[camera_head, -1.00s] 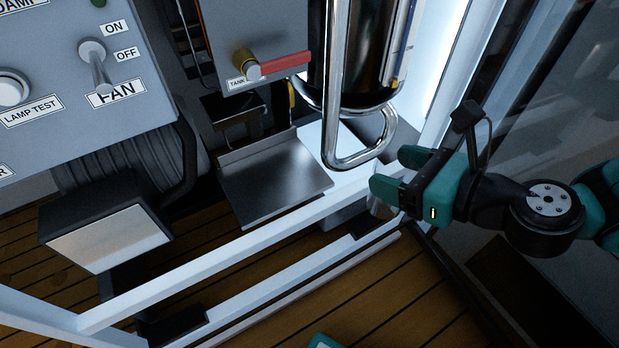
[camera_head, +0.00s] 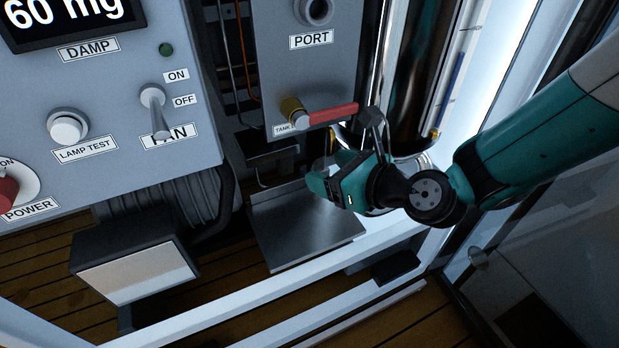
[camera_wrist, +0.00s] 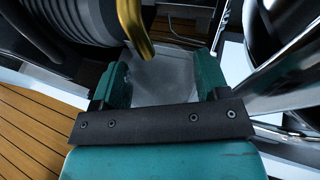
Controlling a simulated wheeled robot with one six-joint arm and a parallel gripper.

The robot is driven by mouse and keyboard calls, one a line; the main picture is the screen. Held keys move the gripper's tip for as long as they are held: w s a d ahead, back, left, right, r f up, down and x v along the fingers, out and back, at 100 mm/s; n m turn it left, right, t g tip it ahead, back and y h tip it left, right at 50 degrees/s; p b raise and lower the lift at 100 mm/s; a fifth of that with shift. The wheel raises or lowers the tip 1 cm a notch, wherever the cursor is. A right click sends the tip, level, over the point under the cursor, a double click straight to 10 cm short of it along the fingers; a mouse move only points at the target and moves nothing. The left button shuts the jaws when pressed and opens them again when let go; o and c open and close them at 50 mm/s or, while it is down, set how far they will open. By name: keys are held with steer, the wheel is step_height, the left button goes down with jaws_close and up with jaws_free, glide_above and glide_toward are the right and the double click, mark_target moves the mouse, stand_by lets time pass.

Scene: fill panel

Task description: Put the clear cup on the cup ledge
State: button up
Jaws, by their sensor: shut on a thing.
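My gripper (camera_head: 328,172) is in front of the lower edge of the grey tank panel, over the right back part of the cup ledge. The cup ledge (camera_head: 296,238) is a flat bare metal plate with a low back edge. In the wrist view the gripper's two teal fingers (camera_wrist: 164,76) stand either side of a pale see-through thing, which looks like the clear cup (camera_wrist: 165,80). The cup's outline is faint there, and I cannot make it out in the head view. I cannot tell whether it touches the ledge.
A brass spout (camera_wrist: 134,28) hangs close by the left finger. A red-handled tank valve (camera_head: 325,115) is just above my gripper. A shiny metal cylinder (camera_head: 405,85) stands to the right. A white frame rail (camera_head: 290,290) runs in front of the ledge.

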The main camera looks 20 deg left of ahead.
steer(key=shift+w+a, duration=0.1)
steer(key=shift+a, duration=0.1)
step_height(320, 180, down, 4)
steer(key=b, duration=0.5)
steer(key=shift+r, duration=0.2)
steer(key=o, duration=1.3)
steer(key=shift+c, duration=0.2)
